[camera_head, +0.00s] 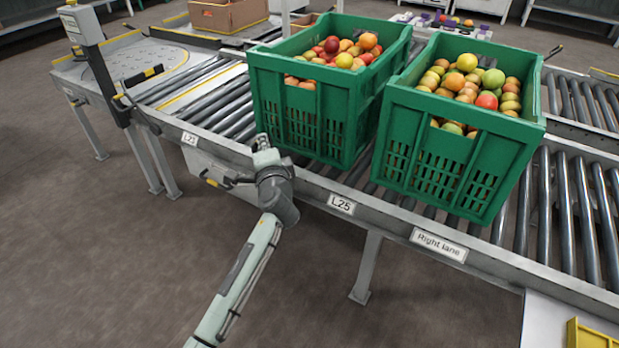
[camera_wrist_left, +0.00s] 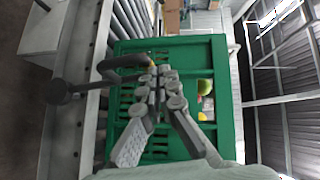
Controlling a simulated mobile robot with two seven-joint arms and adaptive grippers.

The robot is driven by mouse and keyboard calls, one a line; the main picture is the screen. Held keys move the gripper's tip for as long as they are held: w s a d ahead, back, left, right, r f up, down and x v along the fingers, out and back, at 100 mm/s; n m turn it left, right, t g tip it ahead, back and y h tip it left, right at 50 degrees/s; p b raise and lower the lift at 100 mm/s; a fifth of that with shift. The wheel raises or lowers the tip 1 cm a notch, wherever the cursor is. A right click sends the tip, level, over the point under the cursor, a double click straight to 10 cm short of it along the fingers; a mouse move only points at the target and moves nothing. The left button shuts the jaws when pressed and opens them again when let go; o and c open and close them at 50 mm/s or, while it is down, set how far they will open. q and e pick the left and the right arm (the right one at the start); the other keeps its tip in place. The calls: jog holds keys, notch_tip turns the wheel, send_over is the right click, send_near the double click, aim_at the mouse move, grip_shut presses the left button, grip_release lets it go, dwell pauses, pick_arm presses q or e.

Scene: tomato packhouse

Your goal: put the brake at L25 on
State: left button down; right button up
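A black lever (camera_head: 225,181) with a yellow band near its end sticks out from the conveyor's front side, between the L23 label (camera_head: 189,138) and the L25 label (camera_head: 341,204). Which label it belongs to I cannot tell for sure. In the left wrist view a black lever (camera_wrist_left: 124,66) with a round dark hub (camera_wrist_left: 58,92) reaches toward the fingers. My left gripper (camera_head: 263,150) is beside the lever, at the rail before the left crate. In the wrist view its fingertips (camera_wrist_left: 156,88) are together, with nothing seen between them. Contact with the lever is unclear. My right gripper is out of view.
Two green crates of tomatoes, a left one (camera_head: 265,85) and a right one (camera_head: 519,135), stand on the rollers close behind the gripper. The Right lane label (camera_head: 439,245) is on the front rail. A post (camera_head: 104,70) stands at the left. Open floor lies in front.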

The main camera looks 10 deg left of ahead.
pick_arm(q)
jog(key=w+a+f+b, duration=0.1)
jog(key=w+a+f, duration=0.1)
jog(key=a, duration=0.6)
jog(key=shift+w+a, duration=0.25)
jog(key=shift+w, duration=0.3)
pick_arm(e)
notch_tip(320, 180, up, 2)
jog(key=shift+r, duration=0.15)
pick_arm(q)
jog(key=shift+s, duration=0.1)
jog(key=v, duration=1.2)
jog(key=shift+f, duration=0.1)
